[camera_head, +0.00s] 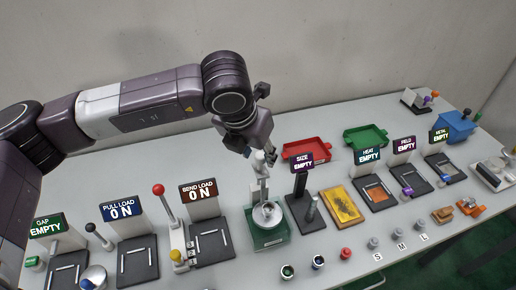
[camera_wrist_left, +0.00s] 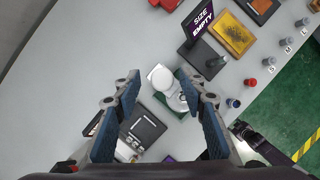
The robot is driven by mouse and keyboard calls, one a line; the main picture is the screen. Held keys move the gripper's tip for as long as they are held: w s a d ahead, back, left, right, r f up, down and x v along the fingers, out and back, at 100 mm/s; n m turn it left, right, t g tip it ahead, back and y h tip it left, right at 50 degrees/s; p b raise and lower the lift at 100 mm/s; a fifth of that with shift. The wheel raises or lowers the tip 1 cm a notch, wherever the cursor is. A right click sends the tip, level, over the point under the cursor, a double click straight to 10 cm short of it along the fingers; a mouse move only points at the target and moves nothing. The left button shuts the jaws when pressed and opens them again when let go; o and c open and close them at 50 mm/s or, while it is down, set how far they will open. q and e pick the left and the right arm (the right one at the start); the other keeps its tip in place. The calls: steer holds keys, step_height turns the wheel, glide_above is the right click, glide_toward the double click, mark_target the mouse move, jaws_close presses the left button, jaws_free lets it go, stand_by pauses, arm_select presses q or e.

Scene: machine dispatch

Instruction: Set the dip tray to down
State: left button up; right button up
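A stand with a green base (camera_head: 270,237) is near the middle of the bench. It carries a round metal dish (camera_head: 267,213) and a pale upright post (camera_head: 261,170) behind it. No label marks the dip tray; this dish looks the most like it. I cannot tell its height setting. My left gripper (camera_head: 254,150) is above and behind the stand, at the top of the post. In the left wrist view my left gripper (camera_wrist_left: 163,100) is open, with a white round top (camera_wrist_left: 161,77) and the stand showing between its fingers.
A black SIZE station (camera_head: 305,207) stands close right of the stand, a BEND LOAD station (camera_head: 212,243) left. A red-knobbed lever (camera_head: 160,200) rises nearby. Red (camera_head: 307,150) and green (camera_head: 366,138) trays lie behind. Small cylinders (camera_head: 318,262) line the front edge.

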mark_target(257, 173)
arm_select(q)
steer(key=shift+d, duration=0.2)
steer(key=c, duration=0.4)
jaws_close()
arm_select(e)
steer(key=shift+w, duration=0.2)
arm_select(q)
steer(key=shift+f, duration=0.1)
step_height(257, 173, down, 8)
steer(key=b, duration=1.1)
steer(key=shift+r, duration=0.25)
steer(key=shift+s+r, duration=0.1)
arm_select(e)
step_height(257, 173, down, 11)
steer(key=shift+a, duration=0.35)
steer(key=shift+d+r, duration=0.1)
steer(key=shift+d, duration=0.05)
